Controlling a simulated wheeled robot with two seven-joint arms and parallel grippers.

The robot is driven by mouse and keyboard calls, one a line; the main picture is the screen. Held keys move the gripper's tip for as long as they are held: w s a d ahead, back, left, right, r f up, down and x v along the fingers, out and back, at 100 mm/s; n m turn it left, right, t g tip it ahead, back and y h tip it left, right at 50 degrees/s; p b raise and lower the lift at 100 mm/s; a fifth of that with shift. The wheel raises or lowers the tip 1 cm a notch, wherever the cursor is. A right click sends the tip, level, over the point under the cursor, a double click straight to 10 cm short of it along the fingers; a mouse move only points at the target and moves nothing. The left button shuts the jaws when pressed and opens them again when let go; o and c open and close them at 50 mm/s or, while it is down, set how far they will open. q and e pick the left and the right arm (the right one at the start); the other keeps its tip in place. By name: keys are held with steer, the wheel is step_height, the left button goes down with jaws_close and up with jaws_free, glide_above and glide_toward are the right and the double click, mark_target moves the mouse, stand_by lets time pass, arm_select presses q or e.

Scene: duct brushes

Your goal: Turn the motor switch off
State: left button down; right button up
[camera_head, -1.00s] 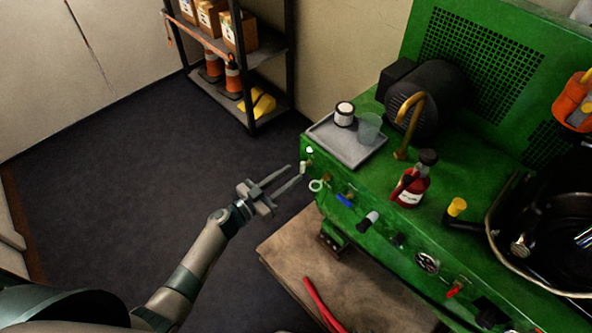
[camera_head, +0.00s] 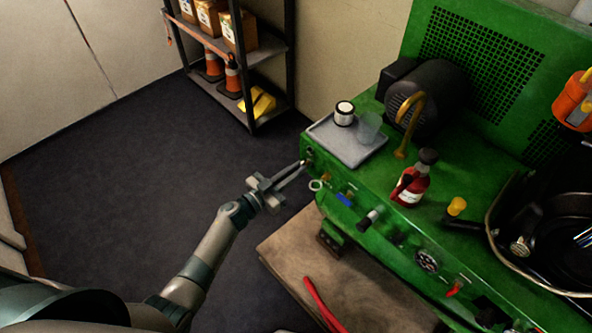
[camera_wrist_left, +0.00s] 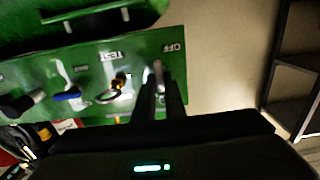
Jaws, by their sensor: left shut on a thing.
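The motor switch (camera_wrist_left: 157,74) is a small pale lever at the end of the green machine's front panel (camera_wrist_left: 85,60), beside the OFF label (camera_wrist_left: 173,48) in the left wrist view. My left gripper (camera_head: 301,167) is at the panel's left end in the head view. Its fingers (camera_wrist_left: 158,90) are shut on the switch lever, whose lower part they hide. A ring of keys (camera_wrist_left: 112,90) hangs under the TEST label (camera_wrist_left: 111,55), beside the fingers. My right gripper is not in view.
A blue lever (camera_head: 344,199) and a dark knob (camera_head: 370,218) sit further along the panel. A grey tray (camera_head: 350,143) with a jar and cup stands on top, near a red bottle (camera_head: 411,185). Floor left of the machine is clear.

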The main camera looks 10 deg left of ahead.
arm_select(q)
steer(key=shift+s+d+f+m+b, duration=0.1)
steer(key=shift+m+b, duration=1.05)
steer(key=shift+m, duration=1.9)
steer(key=shift+s+d+f+m+b, duration=0.1)
steer(key=shift+m+b, duration=1.1)
steer(key=shift+m, duration=1.8)
steer(key=shift+d+f+m+b, duration=0.1)
steer(key=shift+m+b, duration=1.05)
steer(key=shift+m, duration=1.9)
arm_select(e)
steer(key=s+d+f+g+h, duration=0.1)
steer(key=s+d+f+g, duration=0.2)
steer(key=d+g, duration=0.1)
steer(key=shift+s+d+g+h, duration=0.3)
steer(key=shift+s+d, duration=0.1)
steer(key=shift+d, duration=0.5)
arm_select(q)
steer(key=c, duration=1.8)
jaws_free()
